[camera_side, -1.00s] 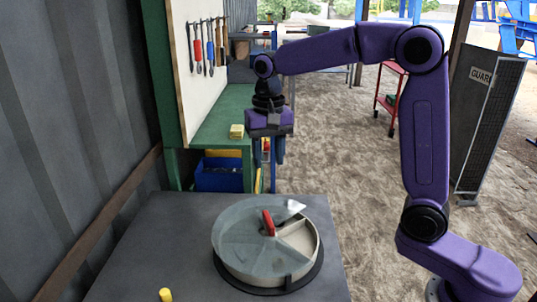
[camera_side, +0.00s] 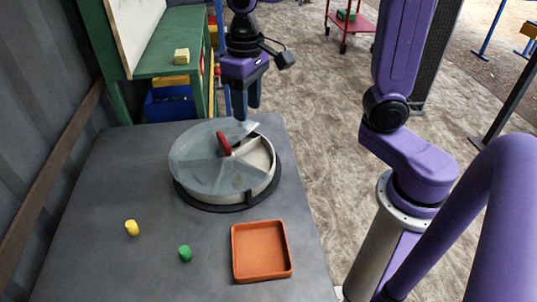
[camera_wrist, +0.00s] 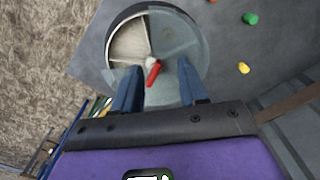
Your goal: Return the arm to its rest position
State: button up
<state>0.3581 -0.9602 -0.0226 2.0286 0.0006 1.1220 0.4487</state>
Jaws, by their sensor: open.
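My gripper (camera_side: 244,104) hangs fingers down above the far side of a round sectioned dish (camera_side: 262,190) on the dark table. Its two fingers are apart with nothing between them. The dish has a grey see-through lid (camera_side: 200,160) with a red handle (camera_side: 224,145); one open sector bares a pale compartment (camera_side: 258,158). In the wrist view, the fingertips (camera_wrist: 158,68) frame the red handle (camera_wrist: 153,73) from above, with the dish beyond them. No contact shows. My upper arm is partly cut off by the top of the side view.
A green workbench (camera_side: 172,55) with a yellow block (camera_side: 182,56) stands behind at left. Sandy ground (camera_side: 320,110) lies to the right.

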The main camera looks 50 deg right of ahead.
jog(key=s+d+f+n, duration=0.2)
jog(key=s+n, duration=0.3)
jog(key=s, duration=0.4)
jog(key=s+d+f+n, duration=0.3)
jog(key=s+n, duration=0.2)
jog(key=s, duration=0.5)
jog(key=shift+d+f+n, duration=0.15)
jog(key=shift+d+n, duration=0.2)
jog(key=shift+n, duration=0.05)
